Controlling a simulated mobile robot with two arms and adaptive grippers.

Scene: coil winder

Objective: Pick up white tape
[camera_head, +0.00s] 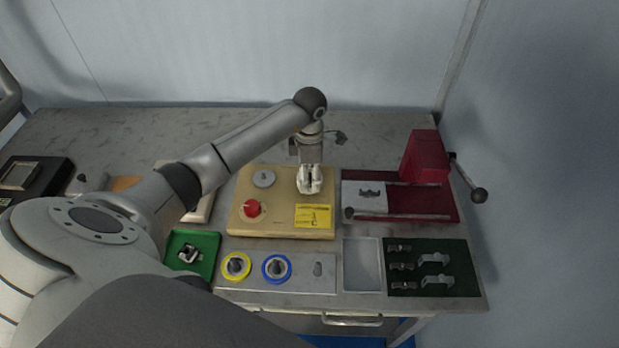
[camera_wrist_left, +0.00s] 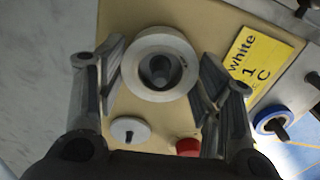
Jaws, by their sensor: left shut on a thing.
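The white tape (camera_wrist_left: 134,68) is a white ring seen from above in the left wrist view. A grey peg (camera_wrist_left: 160,70) shows inside its hole. My left gripper (camera_wrist_left: 163,62) is shut on the tape, with one finger on each side of it. In the head view the left gripper (camera_head: 310,182) points down over the back right part of the tan board (camera_head: 285,226), and its fingers mostly hide the tape. I cannot tell whether the tape touches the board. My right gripper is not in view.
The board bears a red knob (camera_head: 252,208), a grey disc (camera_head: 263,178) and a yellow label (camera_head: 313,216). A red vise-like fixture (camera_head: 425,158) stands to the right. Yellow (camera_head: 236,266) and blue (camera_head: 277,268) rings sit in front. A green tray (camera_head: 207,242) is at front left.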

